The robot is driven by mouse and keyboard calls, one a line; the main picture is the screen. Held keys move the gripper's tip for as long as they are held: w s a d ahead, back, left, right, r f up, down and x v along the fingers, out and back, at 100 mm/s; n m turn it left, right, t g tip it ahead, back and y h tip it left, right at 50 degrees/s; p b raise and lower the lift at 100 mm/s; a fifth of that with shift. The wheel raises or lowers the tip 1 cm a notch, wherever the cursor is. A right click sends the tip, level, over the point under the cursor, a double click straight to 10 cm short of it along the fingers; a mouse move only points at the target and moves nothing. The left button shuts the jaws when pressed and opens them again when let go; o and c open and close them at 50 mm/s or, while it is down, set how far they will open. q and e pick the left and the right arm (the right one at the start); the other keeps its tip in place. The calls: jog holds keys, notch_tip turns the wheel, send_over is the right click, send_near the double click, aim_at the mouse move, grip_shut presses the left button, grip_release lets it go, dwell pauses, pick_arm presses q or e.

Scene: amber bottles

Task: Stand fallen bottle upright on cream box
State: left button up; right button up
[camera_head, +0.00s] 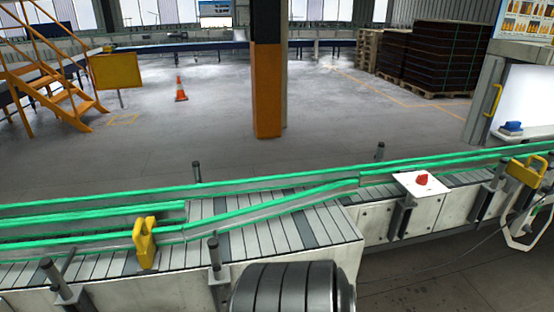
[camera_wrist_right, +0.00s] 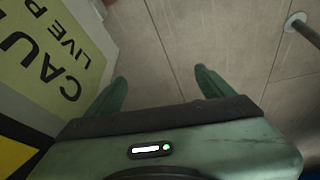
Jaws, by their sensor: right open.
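My right gripper (camera_wrist_right: 160,76) is open in the right wrist view. Its two green fingers are spread apart with nothing between them, over a bare tiled floor. No amber bottle, fallen or upright, shows in either view. I cannot make out a cream box in either view. My left gripper is not in view.
A conveyor (camera_head: 272,232) with green rails crosses the head view, with a red button (camera_head: 421,179) at its right part. Behind it stand an orange-based pillar (camera_head: 267,95), a traffic cone (camera_head: 181,90) and stacked dark crates (camera_head: 445,58). A yellow caution sign (camera_wrist_right: 40,60) is beside the right gripper.

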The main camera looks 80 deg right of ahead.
jog(key=s+f+g, duration=0.2)
jog(key=s, duration=0.7)
jog(key=s+f+g, duration=0.1)
jog(key=s+f, duration=0.2)
jog(key=s, duration=0.6)
jog(key=shift+g, duration=0.4)
